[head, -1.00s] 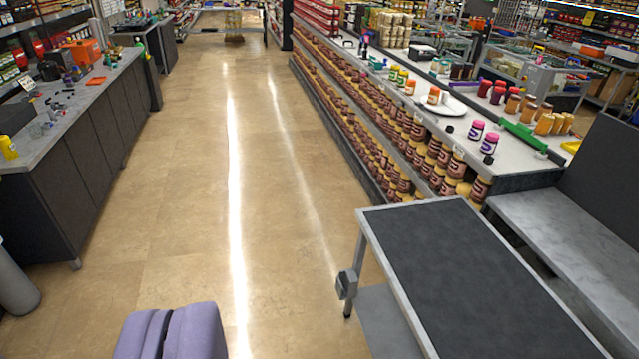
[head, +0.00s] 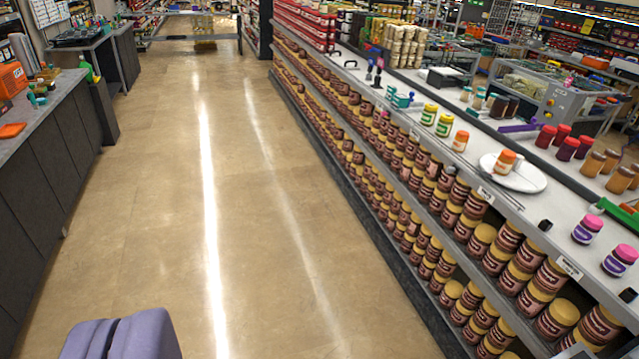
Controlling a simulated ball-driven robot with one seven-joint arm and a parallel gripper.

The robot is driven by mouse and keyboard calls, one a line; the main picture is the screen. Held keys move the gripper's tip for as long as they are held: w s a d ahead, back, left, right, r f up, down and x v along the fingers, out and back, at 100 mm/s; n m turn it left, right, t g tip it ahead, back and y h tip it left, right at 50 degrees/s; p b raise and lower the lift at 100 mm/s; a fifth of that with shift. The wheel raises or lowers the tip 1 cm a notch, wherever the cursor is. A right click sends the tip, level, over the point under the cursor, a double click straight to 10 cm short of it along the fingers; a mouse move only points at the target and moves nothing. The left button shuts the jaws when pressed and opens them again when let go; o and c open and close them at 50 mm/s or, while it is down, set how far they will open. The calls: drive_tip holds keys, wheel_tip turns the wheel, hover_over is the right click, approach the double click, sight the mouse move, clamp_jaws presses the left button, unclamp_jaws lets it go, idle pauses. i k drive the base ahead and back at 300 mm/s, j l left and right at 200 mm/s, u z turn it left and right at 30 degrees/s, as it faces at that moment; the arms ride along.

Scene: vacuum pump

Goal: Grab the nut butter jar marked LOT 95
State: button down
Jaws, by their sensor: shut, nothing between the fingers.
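My gripper (head: 117,335) is at the bottom left of the head view, its two purple fingers together with nothing between them, over the bare floor. Jars stand on the counter top at the right: two with pink lids (head: 588,229), several with red lids (head: 556,139), several brown ones with tan lids (head: 604,165), two with yellow lids (head: 429,114) and an orange one (head: 460,141). Another orange-lidded jar (head: 504,161) stands on a white round plate (head: 520,177). Many brown jars with tan lids (head: 540,275) fill the shelves below. No LOT marking is legible.
A clear tan aisle floor (head: 165,210) runs ahead between the shelf on the right and a dark-fronted counter (head: 45,180) on the left. A barrier-like metal frame (head: 190,38) crosses the far end. A green tool (head: 622,222) lies at the right.

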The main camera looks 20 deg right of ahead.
sight(613, 157)
drive_tip(key=i+z, duration=0.15)
drive_tip(key=i, duration=0.5)
drive_tip(key=i+j+z, duration=0.15)
drive_tip(key=i, duration=0.55)
drive_tip(key=i+j+z, duration=0.15)
drive_tip(key=i, duration=0.5)
drive_tip(key=i+l+z, duration=0.15)
drive_tip(key=z, duration=0.25)
drive_tip(key=i+z, duration=0.6)
drive_tip(key=z, duration=0.25)
drive_tip(key=i+j+z, duration=0.15)
drive_tip(key=z, duration=0.25)
drive_tip(key=i+j+z, duration=0.25)
drive_tip(key=z, duration=0.15)
drive_tip(key=i+z, duration=0.25)
drive_tip(key=z, duration=0.15)
drive_tip(key=i+z, duration=0.35)
drive_tip(key=i+j+z, duration=0.1)
drive_tip(key=z, duration=0.3)
drive_tip(key=i+j+z, duration=0.35)
drive_tip(key=k+l, duration=0.05)
drive_tip(key=l, duration=0.05)
